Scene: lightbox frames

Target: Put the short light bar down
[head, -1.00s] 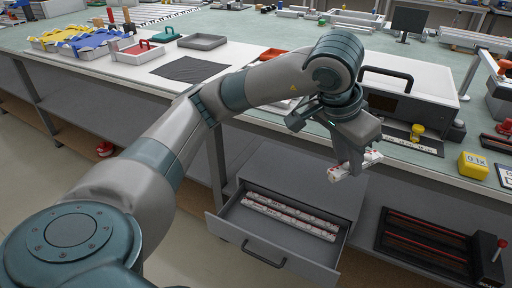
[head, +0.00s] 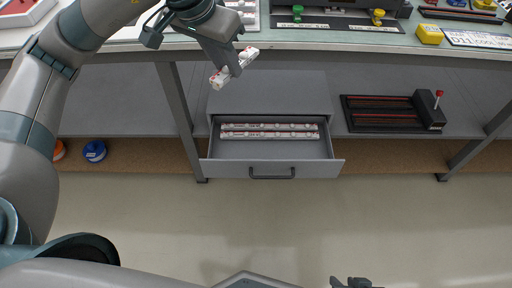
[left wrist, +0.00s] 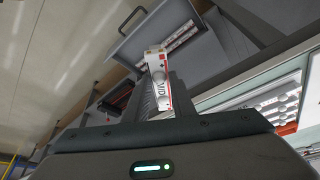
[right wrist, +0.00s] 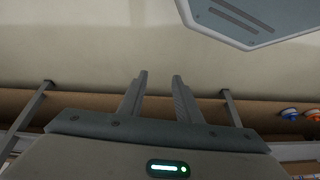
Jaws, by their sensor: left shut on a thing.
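The short light bar (head: 246,55) is white with red marks. My left gripper (head: 231,66) is shut on it and holds it tilted in the air, above and in front of the open drawer (head: 230,168). In the left wrist view the bar (left wrist: 157,68) stands between the fingers, with lettering on its side. Two longer light bars (head: 270,135) lie side by side in the back part of the drawer. My right gripper (right wrist: 158,80) is open and empty over bare floor. Only a little of it shows at the bottom edge of the head view.
The front part of the drawer is bare. A black rack with red rods (head: 380,115) stands on the lower shelf to the right. The worktop (head: 330,46) runs above the drawer. Blue (head: 95,151) and orange rolls lie below at the left. The floor in front is clear.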

